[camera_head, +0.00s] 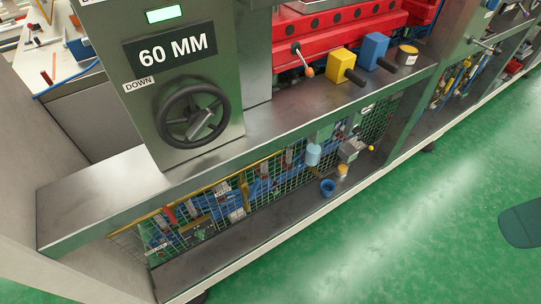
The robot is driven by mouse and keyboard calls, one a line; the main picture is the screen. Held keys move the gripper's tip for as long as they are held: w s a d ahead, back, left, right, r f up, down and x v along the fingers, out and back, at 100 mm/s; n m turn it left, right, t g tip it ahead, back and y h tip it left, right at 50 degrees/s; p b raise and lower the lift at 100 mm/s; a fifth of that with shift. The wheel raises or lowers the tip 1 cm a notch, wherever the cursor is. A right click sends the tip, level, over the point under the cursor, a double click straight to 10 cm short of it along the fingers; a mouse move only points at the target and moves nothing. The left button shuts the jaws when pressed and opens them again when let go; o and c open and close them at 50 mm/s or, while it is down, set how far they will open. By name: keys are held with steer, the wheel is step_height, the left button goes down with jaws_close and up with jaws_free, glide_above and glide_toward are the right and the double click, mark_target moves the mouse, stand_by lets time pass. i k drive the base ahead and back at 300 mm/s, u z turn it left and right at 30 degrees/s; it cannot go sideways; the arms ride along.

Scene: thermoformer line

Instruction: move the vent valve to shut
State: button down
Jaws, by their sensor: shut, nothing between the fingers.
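I cannot pick out the vent valve for sure; the small labels low on the machine are too small to read. Behind and along the green wire mesh (270,190) under the steel ledge there are blue pipes, several small fittings and a red handle (168,214). A small white label (222,188) hangs among them. A grey box with a yellow-tipped lever (351,150) sits at the right end of the mesh. My gripper is not in view.
A black handwheel (176,128) sits on a grey panel reading 60 MM, with a DOWN label (139,84). Yellow (341,62) and blue (374,50) blocks with black knobs stand on the ledge. The green floor (430,210) at right is mostly clear.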

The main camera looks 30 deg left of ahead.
mark_target(250, 195)
steer(key=u, duration=0.8)
